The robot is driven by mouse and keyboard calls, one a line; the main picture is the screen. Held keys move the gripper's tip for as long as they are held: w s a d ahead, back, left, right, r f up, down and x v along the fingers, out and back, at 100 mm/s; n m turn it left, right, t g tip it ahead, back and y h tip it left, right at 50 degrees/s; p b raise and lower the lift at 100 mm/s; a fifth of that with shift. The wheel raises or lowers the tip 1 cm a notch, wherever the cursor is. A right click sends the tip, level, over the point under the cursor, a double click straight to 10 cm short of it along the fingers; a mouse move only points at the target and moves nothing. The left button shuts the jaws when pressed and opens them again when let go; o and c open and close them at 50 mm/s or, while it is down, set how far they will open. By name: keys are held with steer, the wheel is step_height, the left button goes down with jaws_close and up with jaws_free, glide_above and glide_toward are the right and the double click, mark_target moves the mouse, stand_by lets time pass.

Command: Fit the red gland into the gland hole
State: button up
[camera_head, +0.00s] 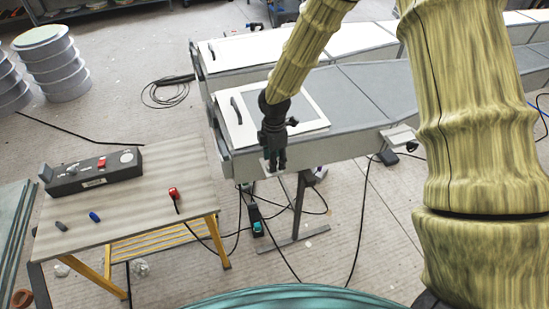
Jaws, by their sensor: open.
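A small red piece with a dark stem, which looks like the red gland (173,192), lies near the right edge of the small table (140,208). A long dark grey box (95,178) stands at the back of this table. Its top carries a red part, a pale round disc and a small metal fitting. I cannot make out the gland hole. My gripper (274,168) points down, open and with nothing visible in it, right of the table and apart from the red piece. It is beside the near end of a white and grey mould.
A blue piece (95,216) and a dark grey piece (60,226) lie at the table's front left. Long white and grey moulds (350,95) stand behind my gripper. Black cables cross the floor. Stacked round drums (55,65) stand at back left.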

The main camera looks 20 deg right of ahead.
step_height(320, 180, up, 12)
steer(key=b, duration=0.3)
steer(key=shift+r, duration=0.2)
stand_by(0.4)
steer(key=shift+f, duration=0.1)
stand_by(0.3)
